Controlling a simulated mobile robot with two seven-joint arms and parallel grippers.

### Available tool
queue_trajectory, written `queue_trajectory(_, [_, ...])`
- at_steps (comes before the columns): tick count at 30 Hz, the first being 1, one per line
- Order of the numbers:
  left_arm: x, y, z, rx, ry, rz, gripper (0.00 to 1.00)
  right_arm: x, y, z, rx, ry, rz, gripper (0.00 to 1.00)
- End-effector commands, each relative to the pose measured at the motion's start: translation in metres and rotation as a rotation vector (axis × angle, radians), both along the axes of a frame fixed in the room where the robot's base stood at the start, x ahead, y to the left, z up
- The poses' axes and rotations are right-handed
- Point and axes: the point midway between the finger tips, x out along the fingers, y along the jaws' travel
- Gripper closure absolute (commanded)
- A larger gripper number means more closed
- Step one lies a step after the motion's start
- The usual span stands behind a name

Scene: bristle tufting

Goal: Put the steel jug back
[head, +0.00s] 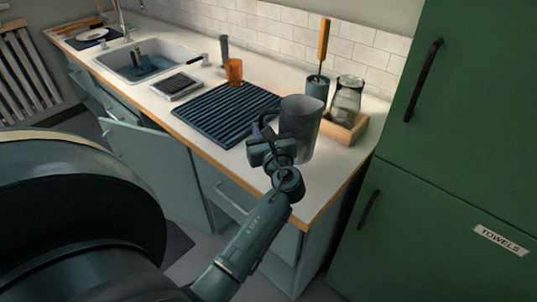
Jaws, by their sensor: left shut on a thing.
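The steel jug (303,122) is a grey, upright vessel at the right end of the counter, with its dark handle on the left side. My left gripper (266,143) is at the handle side of the jug and is shut on it. The wrist partly hides the handle and the jug's lower left. I cannot tell whether the jug's base touches the counter. My right gripper is not in view.
A dark ribbed mat (222,112) lies left of the jug. Behind and right are a blue cup with an orange-handled brush (317,88) and a glass jar (347,95) on a wooden block (345,128). A green cabinet (460,130) bounds the right. A cupboard door (155,165) hangs open.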

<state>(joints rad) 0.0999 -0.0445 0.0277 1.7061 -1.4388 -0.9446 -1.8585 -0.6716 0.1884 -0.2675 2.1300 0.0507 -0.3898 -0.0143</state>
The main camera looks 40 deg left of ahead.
Motion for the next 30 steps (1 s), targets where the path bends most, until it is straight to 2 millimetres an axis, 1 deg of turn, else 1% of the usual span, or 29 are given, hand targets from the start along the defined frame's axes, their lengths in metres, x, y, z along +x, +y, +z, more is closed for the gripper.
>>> queue_trajectory(1, [0.0,0.0,-0.008,0.002,-0.003,-0.001,1.0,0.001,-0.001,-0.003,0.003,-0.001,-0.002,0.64])
queue_trajectory(5, [0.0,0.0,-0.018,0.002,-0.004,-0.001,1.0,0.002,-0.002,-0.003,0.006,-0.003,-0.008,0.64])
queue_trajectory(13, [0.0,0.0,-0.052,0.003,-0.003,-0.001,1.0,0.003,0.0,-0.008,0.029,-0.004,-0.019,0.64])
queue_trajectory(15, [0.0,0.0,-0.055,0.002,-0.005,-0.001,1.0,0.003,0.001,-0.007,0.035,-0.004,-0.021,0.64])
queue_trajectory(21, [0.0,0.0,-0.054,0.002,-0.006,-0.001,1.0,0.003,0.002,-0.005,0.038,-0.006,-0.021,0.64])
queue_trajectory(26, [0.0,0.0,-0.058,0.002,-0.005,-0.001,1.0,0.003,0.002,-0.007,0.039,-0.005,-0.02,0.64])
queue_trajectory(27, [0.0,0.0,-0.059,0.002,-0.001,0.0,0.84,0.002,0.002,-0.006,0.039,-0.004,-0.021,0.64])
queue_trajectory(30, [0.0,0.0,-0.059,0.001,-0.001,0.0,0.76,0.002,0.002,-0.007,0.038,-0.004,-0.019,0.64])
